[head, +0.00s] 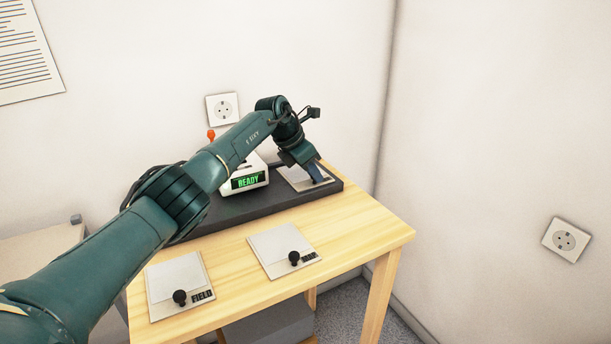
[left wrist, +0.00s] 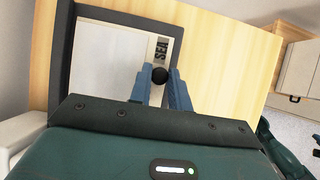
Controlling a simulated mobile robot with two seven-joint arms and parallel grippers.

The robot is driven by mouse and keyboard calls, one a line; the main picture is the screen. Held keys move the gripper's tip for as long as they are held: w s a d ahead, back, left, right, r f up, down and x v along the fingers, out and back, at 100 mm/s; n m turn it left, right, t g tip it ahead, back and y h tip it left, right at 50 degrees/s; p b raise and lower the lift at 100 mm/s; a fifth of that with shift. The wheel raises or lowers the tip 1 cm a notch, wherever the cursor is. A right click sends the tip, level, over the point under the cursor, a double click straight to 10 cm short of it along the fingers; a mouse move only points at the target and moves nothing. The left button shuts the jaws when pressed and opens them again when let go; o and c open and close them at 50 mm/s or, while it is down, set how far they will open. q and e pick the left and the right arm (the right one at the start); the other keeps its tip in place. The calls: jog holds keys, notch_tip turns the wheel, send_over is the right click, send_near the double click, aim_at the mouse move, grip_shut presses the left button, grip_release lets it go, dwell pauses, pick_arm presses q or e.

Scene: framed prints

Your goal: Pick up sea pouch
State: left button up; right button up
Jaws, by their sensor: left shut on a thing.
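The sea pouch (left wrist: 112,48) is a flat pale grey sheet with a dark SEA label (left wrist: 161,49) and a round black knob (left wrist: 159,74). It lies on the right end of the dark tray, where the sea pouch (head: 296,179) also shows in the head view, partly behind my gripper. My left gripper (head: 317,178) reaches down over it. In the left wrist view its blue fingers (left wrist: 160,84) are shut on the knob, one on each side. The pouch appears flat on the tray. My right gripper is not in view.
The dark tray (head: 250,205) stands along the back of the wooden table (head: 345,225). A white device reading READY (head: 246,181) sits on it. A FIELD pouch (head: 176,280) and another knobbed pouch with an unreadable label (head: 278,246) lie in front. The table's right front is clear.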

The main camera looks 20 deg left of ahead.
pick_arm(q)
grip_shut()
notch_tip(320, 180, up, 10)
jog(key=p, duration=0.1)
jog(key=shift+f, duration=0.1)
dwell(0.4)
jog(key=shift+f, duration=2.25)
jog(key=shift+f+b, duration=0.8)
jog(key=shift+f, duration=1.8)
